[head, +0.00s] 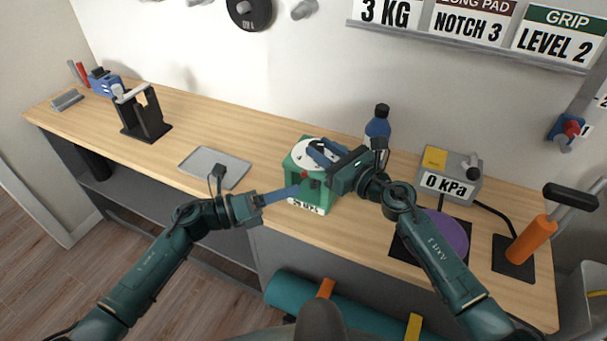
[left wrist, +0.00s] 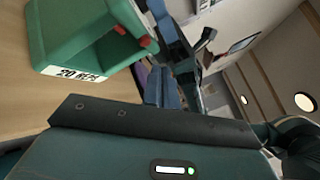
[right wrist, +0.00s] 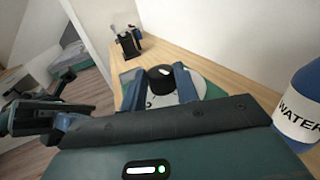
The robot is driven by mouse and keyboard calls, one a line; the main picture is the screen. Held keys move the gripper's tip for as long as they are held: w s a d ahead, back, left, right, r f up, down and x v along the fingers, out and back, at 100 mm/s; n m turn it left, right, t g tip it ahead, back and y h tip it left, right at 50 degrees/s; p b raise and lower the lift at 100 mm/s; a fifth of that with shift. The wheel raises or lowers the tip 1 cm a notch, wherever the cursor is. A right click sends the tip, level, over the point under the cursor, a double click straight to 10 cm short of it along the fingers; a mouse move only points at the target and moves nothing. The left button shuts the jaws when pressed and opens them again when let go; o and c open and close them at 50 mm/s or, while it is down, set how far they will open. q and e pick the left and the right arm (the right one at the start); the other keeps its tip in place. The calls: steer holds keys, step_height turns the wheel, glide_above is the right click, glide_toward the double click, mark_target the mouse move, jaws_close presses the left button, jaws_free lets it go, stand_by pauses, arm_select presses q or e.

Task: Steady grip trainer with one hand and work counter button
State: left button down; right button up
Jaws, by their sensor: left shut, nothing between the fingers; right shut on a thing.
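The grip trainer is a green box (head: 296,178) with a "20 REPS" label and a white dial top, near the middle of the bench. A small red part, likely the counter button (head: 304,174), shows on its front; it also shows in the left wrist view (left wrist: 146,42). My right gripper (head: 314,150) is shut on the black knob (right wrist: 160,78) on the white dial, with a finger on each side. My left gripper (head: 296,190) is shut and empty, its blue fingertips close to the box front, below the red part. I cannot tell whether they touch the box.
A blue water bottle (head: 377,128) stands behind my right gripper. A grey "0 kPa" box (head: 462,188), a purple disc (head: 452,236) and an orange-handled device (head: 530,240) are to the right. A grey tray (head: 215,166) lies left. The bench is clear between tray and black stand (head: 146,118).

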arm_select(q)
steer(key=shift+w+d, duration=0.3)
steer(key=shift+w, duration=0.4)
steer(key=shift+w, duration=0.15)
stand_by(1.5)
steer(key=shift+w+d, duration=0.2)
steer(key=shift+w, duration=0.05)
steer(key=shift+w+d, duration=0.15)
steer(key=shift+w, duration=0.25)
stand_by(0.8)
steer(key=shift+s, duration=0.15)
steer(key=shift+s+a, duration=0.35)
steer(key=shift+s, duration=0.3)
steer(key=s, duration=0.1)
steer(key=s+a, duration=0.1)
steer(key=s, duration=0.1)
steer(key=s+a, duration=0.1)
steer(key=shift+s, duration=0.3)
